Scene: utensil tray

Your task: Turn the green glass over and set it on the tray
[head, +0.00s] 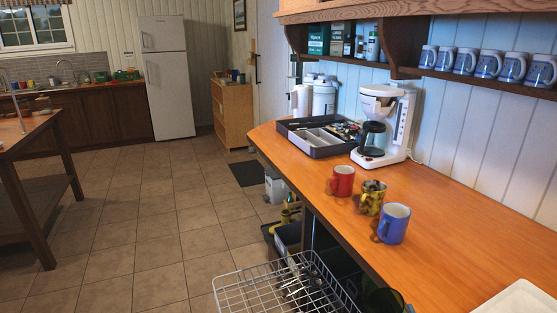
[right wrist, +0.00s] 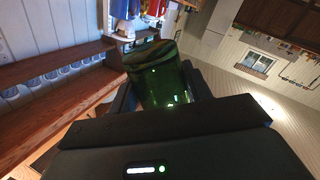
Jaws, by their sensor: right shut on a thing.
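The green glass (right wrist: 163,88) is dark and see-through, and it sits between the fingers of my right gripper (right wrist: 161,78) in the right wrist view. That gripper is shut on it. In the head view a dark green glass shape (head: 384,301) shows at the bottom edge, partly cut off, beside the wire basket. I cannot tell which way up the glass is. A dark tray (head: 321,153) with light compartments and utensils stands on the wooden counter. A white tray (head: 522,299) is partly in view at the lower right. My left gripper is not in view.
A red mug (head: 343,181), a patterned yellow mug (head: 372,198) and a blue mug (head: 394,224) stand on the counter (head: 455,225). A white coffee maker (head: 384,125) is behind them. A wire basket (head: 285,285) lies below the counter edge. The counter's right part is clear.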

